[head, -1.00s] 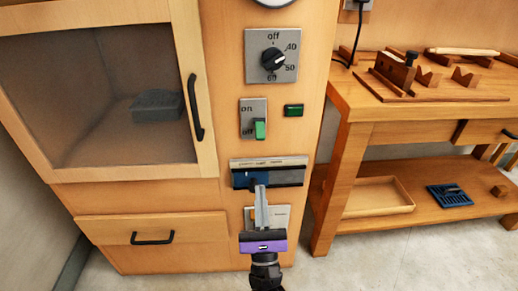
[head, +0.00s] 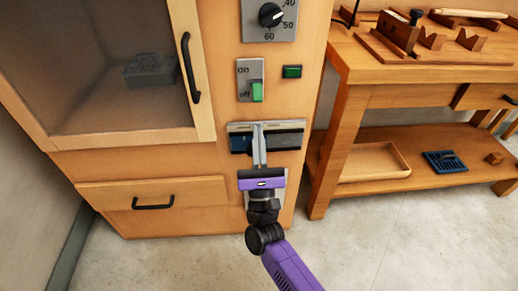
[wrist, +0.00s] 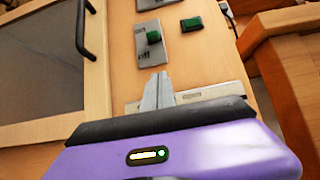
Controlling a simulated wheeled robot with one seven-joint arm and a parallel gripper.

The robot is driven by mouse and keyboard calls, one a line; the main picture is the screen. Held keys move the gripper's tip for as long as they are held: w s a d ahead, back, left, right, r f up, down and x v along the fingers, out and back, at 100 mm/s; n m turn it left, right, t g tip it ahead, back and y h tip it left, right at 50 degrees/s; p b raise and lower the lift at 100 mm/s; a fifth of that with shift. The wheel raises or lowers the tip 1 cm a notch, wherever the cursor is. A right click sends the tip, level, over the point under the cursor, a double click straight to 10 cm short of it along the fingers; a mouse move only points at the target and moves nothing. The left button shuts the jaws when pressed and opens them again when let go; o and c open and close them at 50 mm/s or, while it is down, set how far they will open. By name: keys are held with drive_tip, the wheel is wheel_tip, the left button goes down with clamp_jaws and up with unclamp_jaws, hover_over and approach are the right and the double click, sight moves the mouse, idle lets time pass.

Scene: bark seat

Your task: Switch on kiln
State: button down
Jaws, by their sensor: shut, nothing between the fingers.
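The kiln is a wooden cabinet (head: 120,168) with a glass door. On its front column is a grey switch plate (head: 244,72) marked "on" above and "off" below. Its green lever (head: 257,91) sits low, beside "off"; the lever also shows in the wrist view (wrist: 153,37). My gripper (head: 258,126) is shut and empty. Its fingertips are just below the switch plate, in front of the upper edge of a dark slotted panel (head: 286,139). In the wrist view the fingertips (wrist: 160,76) point toward the plate, apart from the lever. Whether they touch the column is unclear.
A small green rectangle (head: 292,72) is right of the switch. A dial (head: 270,15) is above. The black door handle (head: 190,68) is to the left. A wooden workbench (head: 345,100) with a tray (head: 374,176) on its shelf stands right. Floor in front is clear.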

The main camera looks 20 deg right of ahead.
sight(257, 93)
drive_tip(key=x, duration=0.3)
drive_tip(key=shift+w+d+r, duration=0.1)
drive_tip(key=shift+w+r, duration=0.1)
drive_tip(key=shift+w, duration=0.05)
drive_tip(key=r, duration=0.1)
drive_tip(key=s+r, duration=0.1)
drive_tip(key=r, duration=0.1)
drive_tip(key=shift+s+a+r, duration=0.2)
drive_tip(key=shift+a+r, duration=0.05)
drive_tip(key=shift+r, duration=0.2)
drive_tip(key=shift+r+p, duration=0.1)
drive_tip(key=shift+p, duration=0.25)
